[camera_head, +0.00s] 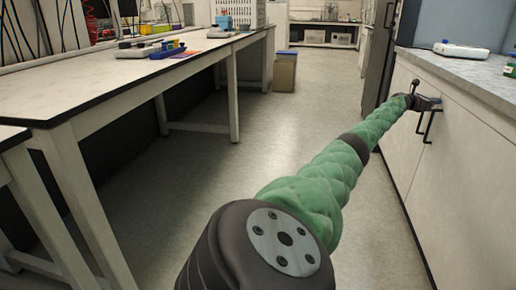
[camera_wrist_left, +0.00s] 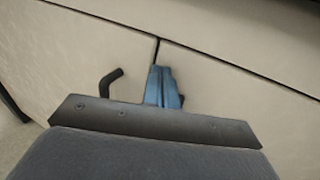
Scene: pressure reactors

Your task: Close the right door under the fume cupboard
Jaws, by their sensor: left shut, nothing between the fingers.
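The right door (camera_head: 459,180) under the fume cupboard is the nearer pale panel at the right of the head view. It looks flush or nearly flush with the other door (camera_head: 402,135); a small gap cannot be ruled out. Dark bar handles (camera_head: 428,127) sit near the seam. My left gripper (camera_head: 436,103) is at the upper part of the doors, by the handles. In the wrist view its blue fingers (camera_wrist_left: 163,87) are shut and empty, just below the top of the seam. One black handle (camera_wrist_left: 109,81) shows left of them; the other is mostly hidden. Contact cannot be told.
A worktop (camera_head: 470,65) above the doors holds a white device (camera_head: 461,49) and a green-labelled bottle (camera_head: 510,66). A long bench (camera_head: 100,90) stands on the left. A bin (camera_head: 285,72) stands farther back. The floor between is clear.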

